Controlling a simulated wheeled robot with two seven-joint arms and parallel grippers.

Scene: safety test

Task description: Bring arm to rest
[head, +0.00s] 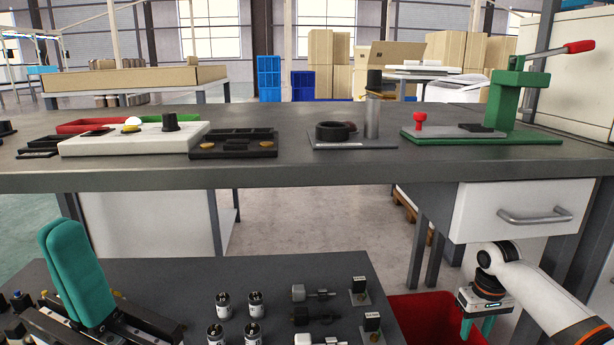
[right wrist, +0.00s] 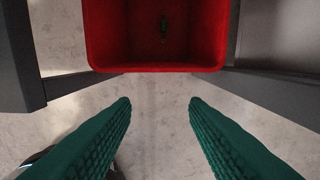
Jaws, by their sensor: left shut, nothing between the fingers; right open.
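My right arm (head: 545,290) comes in from the right edge in the head view, bent downward. Its gripper (head: 477,326) points down beside the red bin (head: 408,306), below the bench drawer. In the right wrist view the right gripper (right wrist: 160,104) is open, its two green ribbed fingers wide apart with only floor between them. The red bin (right wrist: 155,68) lies just beyond the fingertips there. My left gripper (head: 78,270) stands at the lower left of the head view, its teal fingers pressed together, pointing up, with nothing held.
The low dark table (head: 190,275) carries several small cylinders (head: 223,305) and fittings. The long grey bench (head: 350,175) behind holds a white board (head: 135,142), and a green lever press (head: 505,100). A small dark green thing (right wrist: 164,25) lies in the bin. A drawer (head: 480,208) hangs above my right gripper.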

